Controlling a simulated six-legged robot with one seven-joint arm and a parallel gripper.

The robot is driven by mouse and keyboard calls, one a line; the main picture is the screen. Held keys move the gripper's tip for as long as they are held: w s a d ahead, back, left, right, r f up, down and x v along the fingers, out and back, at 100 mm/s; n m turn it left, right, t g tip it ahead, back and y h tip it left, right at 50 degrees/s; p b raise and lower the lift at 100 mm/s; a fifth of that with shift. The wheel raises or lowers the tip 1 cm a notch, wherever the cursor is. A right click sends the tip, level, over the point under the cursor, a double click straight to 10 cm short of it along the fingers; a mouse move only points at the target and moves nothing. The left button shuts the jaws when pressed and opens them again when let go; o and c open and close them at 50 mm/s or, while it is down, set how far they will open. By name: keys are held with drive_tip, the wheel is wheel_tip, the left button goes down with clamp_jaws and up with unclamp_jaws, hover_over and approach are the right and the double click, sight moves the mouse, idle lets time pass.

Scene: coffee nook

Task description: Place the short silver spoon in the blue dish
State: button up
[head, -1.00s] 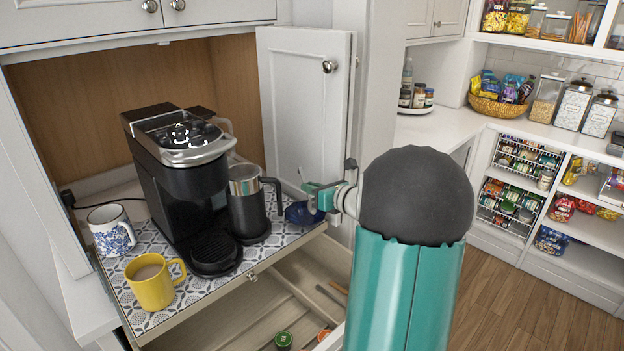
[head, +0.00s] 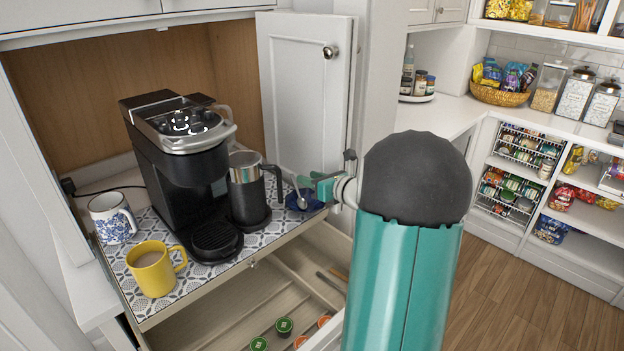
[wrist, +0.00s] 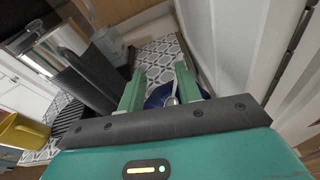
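The blue dish (head: 312,209) sits at the right end of the patterned mat, beside the frother jug. It also shows in the wrist view (wrist: 158,98), partly hidden by my fingers. The short silver spoon (head: 302,202) has its lower end at the dish and its thin handle slanting up to the left. The wrist view shows the spoon (wrist: 174,94) between my fingers, with gaps to them. My gripper (wrist: 159,92) is open over the dish; the head view shows it from the side (head: 314,182). Whether the spoon rests fully in the dish is hard to tell.
A coffee maker (head: 180,170) and a black-and-steel jug (head: 247,190) stand left of the dish. A yellow mug (head: 152,272) and a blue-patterned mug (head: 111,220) are further left. A white cabinet door (head: 308,90) stands behind the dish. An open drawer (head: 225,320) lies below.

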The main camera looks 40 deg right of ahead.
drive_tip(key=shift+r, duration=0.15)
wheel_tip(320, 180, up, 7)
idle(0.5)
drive_tip(key=shift+s, duration=0.1)
idle(0.4)
